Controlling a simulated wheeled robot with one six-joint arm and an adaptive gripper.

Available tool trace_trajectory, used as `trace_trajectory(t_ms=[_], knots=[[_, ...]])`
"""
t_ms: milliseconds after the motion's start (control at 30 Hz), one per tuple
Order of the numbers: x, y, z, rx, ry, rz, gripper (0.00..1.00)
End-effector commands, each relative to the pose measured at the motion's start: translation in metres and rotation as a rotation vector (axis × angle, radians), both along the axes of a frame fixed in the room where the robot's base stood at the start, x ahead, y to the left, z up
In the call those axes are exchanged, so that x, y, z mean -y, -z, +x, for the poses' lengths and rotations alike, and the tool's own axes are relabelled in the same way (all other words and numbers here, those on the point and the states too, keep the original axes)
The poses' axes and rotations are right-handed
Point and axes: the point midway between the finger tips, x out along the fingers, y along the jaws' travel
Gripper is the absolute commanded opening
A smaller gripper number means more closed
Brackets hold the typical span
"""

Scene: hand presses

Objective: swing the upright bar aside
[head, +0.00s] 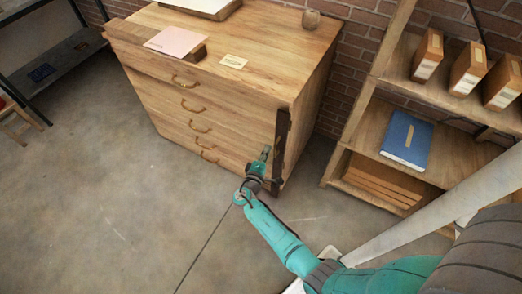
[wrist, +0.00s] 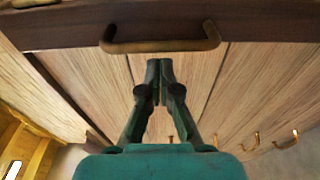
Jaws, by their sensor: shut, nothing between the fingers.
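The upright bar (head: 281,145) is a dark strip standing along the right front edge of the wooden drawer chest (head: 235,85). In the wrist view the bar (wrist: 62,30) runs across the top, with a brass pull handle (wrist: 160,46) on it. My gripper (head: 265,153) is in front of the chest, just left of the bar's lower half. In the wrist view my gripper (wrist: 159,68) is shut and empty, its tips just below the handle in the picture. I cannot tell whether they touch anything.
Several drawers with brass pulls (head: 188,82) are on the chest front. A wooden shelf (head: 372,120) stands to the right. The floor left of my arm is clear.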

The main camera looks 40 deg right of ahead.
Motion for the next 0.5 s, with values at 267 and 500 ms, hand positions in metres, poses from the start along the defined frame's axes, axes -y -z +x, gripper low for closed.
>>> trace_trajectory(t_ms=[267,500], knots=[[0.0016,-0.0004,-0.0125,0.000,-0.001,0.000,0.00],[0.0016,-0.0003,-0.0128,0.000,0.000,0.000,0.00]])
